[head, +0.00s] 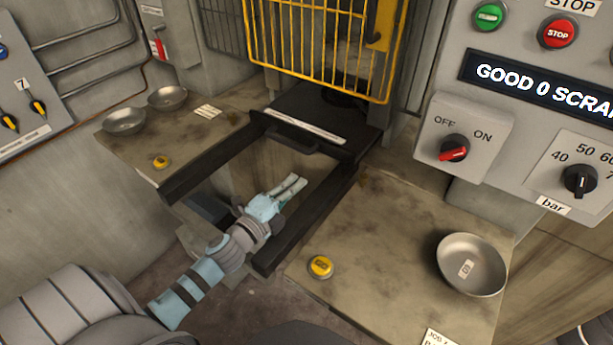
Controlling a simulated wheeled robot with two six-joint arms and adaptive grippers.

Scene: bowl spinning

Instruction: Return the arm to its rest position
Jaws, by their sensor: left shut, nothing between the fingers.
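My left arm reaches in from the lower left, and its gripper (296,181) is over the gap between the two black rails. Its light fingers lie close together and hold nothing. The gripper is apart from the bowls and the yellow buttons. My right gripper does not show.
Two metal bowls (125,121) (167,97) sit on the left table (195,135). A larger bowl (471,265) sits on the right table (385,235). Yellow buttons (161,162) (320,267) are on both tables. A yellow cage guard (318,60) stands behind; a control panel (545,125) is at right.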

